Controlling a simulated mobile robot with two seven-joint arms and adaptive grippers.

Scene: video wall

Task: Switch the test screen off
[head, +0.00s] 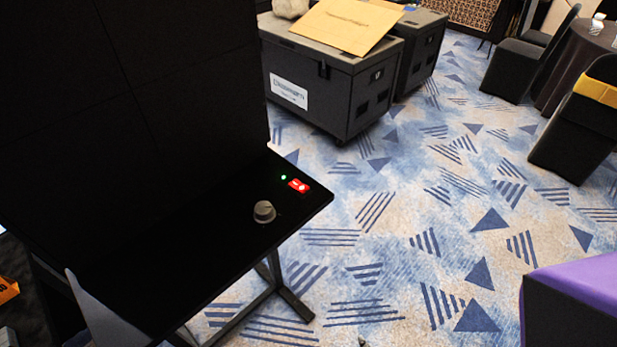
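The black tiled screen (180,75) fills the upper left of the head view, and its face is dark with thin seams between panels. A black table or shelf (190,265) stands in front of it. Near its right end is a red switch (299,185), which is lit. A small green light (283,177) glows just left of the switch. A grey round knob (264,211) sits nearer and to the left of the switch.
Two dark wheeled cases (340,95) stand behind the table, with a cardboard sheet (345,24) on top. Dark chairs (580,125) and a round table are at upper right. A purple-topped block (580,285) is at lower right. Patterned carpet (400,240) between is clear.

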